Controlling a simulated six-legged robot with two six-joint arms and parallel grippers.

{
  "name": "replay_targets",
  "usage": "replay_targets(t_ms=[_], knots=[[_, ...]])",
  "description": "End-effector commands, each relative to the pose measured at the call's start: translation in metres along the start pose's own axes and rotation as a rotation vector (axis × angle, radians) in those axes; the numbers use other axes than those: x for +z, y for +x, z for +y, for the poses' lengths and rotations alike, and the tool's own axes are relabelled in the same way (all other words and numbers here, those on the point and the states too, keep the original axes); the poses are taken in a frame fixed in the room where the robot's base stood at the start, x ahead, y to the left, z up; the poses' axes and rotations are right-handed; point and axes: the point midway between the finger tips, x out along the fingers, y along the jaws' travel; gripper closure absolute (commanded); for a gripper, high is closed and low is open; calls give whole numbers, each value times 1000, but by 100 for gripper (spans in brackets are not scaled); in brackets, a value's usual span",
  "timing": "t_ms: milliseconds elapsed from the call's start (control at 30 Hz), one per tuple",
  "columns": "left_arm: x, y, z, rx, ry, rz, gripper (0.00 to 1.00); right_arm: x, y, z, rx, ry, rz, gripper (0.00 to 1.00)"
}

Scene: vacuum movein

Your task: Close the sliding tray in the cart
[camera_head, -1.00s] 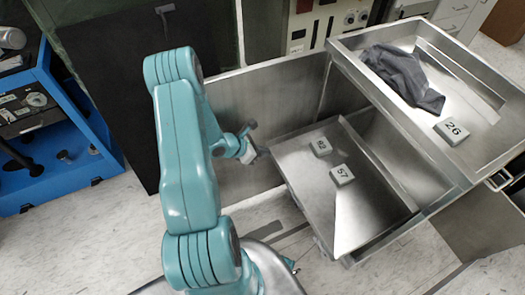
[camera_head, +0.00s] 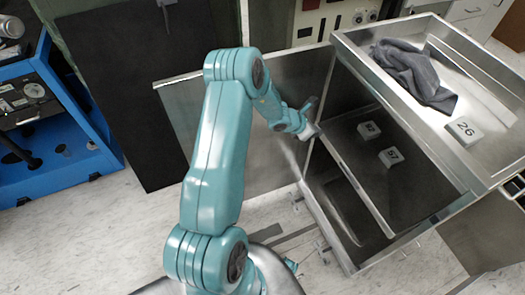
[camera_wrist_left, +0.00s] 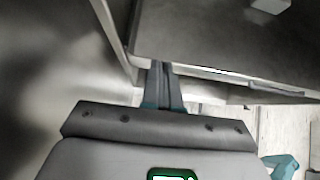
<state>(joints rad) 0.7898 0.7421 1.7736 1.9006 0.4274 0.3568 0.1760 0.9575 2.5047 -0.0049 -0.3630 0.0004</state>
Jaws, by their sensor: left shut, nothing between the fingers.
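My right gripper is not in view.
The cart's upper tray (camera_head: 475,85) holds a grey cloth (camera_head: 415,72) and a block marked 26 (camera_head: 465,130). A metal panel (camera_head: 185,110) stands left of the cart, behind my arm. A blue cabinet (camera_head: 75,150) is at far left. Pale floor (camera_head: 110,240) is free in front.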

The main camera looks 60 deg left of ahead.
Motion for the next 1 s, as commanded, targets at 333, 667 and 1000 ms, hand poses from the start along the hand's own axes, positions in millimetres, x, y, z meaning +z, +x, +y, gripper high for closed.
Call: replay_targets(t_ms=[333,667,1000], knots=[[27,28,0,0,2,0,100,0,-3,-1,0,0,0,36],[33,33,0,-2,1,-5,100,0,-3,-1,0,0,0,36],[34,33,0,-4,4,-10,100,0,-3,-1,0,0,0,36]])
